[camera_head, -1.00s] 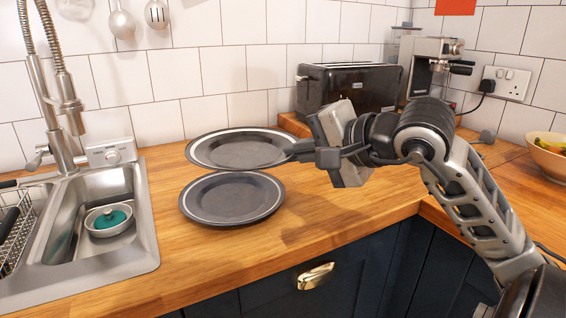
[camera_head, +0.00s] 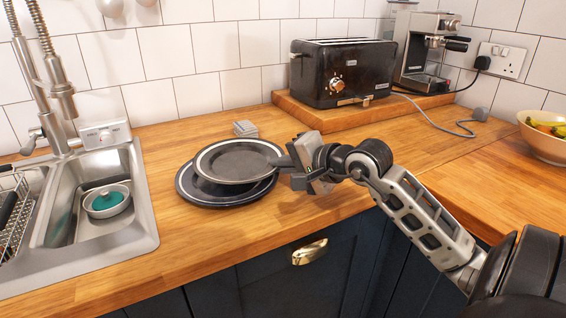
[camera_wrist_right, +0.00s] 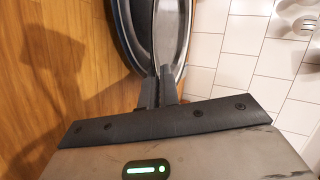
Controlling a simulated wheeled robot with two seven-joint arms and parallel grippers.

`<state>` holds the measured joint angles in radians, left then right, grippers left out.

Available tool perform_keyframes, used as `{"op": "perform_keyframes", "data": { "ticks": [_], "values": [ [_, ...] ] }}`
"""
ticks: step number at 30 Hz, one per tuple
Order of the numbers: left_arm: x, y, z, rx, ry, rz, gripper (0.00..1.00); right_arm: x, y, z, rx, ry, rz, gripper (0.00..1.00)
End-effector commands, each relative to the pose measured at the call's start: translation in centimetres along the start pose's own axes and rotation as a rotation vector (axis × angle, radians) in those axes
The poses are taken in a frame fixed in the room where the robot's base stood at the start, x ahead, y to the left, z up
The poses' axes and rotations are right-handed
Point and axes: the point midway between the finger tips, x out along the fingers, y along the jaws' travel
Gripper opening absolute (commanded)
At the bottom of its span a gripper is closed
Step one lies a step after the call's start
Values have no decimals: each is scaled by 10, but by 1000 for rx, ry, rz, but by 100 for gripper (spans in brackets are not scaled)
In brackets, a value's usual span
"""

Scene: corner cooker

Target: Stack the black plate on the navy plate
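The black plate (camera_head: 236,160), dark grey with a pale rim ring, is held roughly level by my right gripper (camera_head: 285,163). The gripper is shut on its right edge. The navy plate (camera_head: 212,197) lies on the wooden counter beneath it, mostly covered, with its left and front rim showing. The black plate sits over it, shifted slightly back and right in the picture; I cannot tell whether they touch. My left gripper is not in view.
A toaster (camera_head: 345,72) and coffee machine (camera_head: 428,50) stand on a raised board at the back. A bowl (camera_head: 545,143) is at right.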

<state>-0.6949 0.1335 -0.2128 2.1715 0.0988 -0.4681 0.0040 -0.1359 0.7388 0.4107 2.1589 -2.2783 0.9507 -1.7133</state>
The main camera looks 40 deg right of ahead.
Motion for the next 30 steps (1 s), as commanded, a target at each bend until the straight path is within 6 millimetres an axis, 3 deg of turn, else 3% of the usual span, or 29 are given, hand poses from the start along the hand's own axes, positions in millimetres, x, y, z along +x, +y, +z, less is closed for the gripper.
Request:
{"op": "perform_keyframes", "data": {
  "ticks": [10, 19, 20, 30],
  "values": [
    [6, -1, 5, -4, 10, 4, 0, 3, 6, 1, -2, 2, -4, 0],
    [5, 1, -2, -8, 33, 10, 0, 4, 10, 2, 1, 0, -2, 0],
    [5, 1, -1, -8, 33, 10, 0, 5, 11, 2, 1, -1, 3, 12],
    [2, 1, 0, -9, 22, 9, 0, 4, 10, 2, 3, -3, 8, 12]
  ]
}}
